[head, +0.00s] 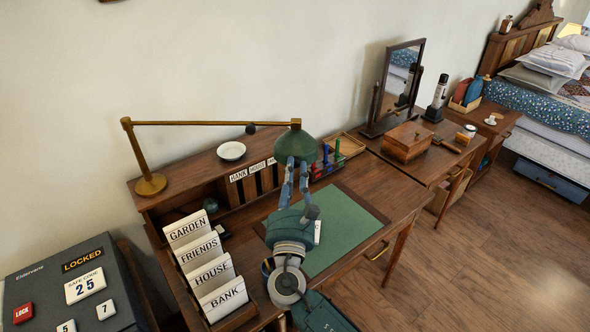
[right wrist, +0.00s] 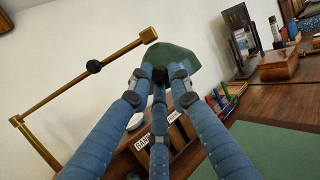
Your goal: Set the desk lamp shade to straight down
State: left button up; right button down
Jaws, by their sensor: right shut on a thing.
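The desk lamp has a green shade (head: 294,145) at the right end of a long brass arm (head: 215,123). Its brass stand and round base (head: 150,184) are on the desk's raised shelf at the left. My right gripper (head: 291,162) reaches up from below and is shut on the shade's lower edge. In the right wrist view, the fingers (right wrist: 160,75) close against the green shade (right wrist: 178,60), which looks tilted there. The fingers hide part of the rim, so its exact angle is unclear. My left gripper is out of view.
The desk holds a green mat (head: 345,235), a white dish (head: 231,151), and a letter rack with labelled cards (head: 210,262). A wooden box (head: 407,141) and mirror (head: 403,75) stand at the right. A locked safe (head: 75,285) is at lower left.

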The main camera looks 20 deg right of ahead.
jog(key=shift+s+a+r+p, duration=0.1)
jog(key=shift+s+r+p, duration=0.05)
jog(key=shift+r, duration=0.3)
jog(key=shift+s+a+r+p, duration=0.1)
jog(key=shift+r+p, duration=0.05)
jog(key=shift+r, duration=0.3)
jog(key=c, duration=1.6)
grip_release()
jog(key=shift+a+f, duration=0.1)
jog(key=v, duration=1.2)
jog(key=shift+s, duration=0.1)
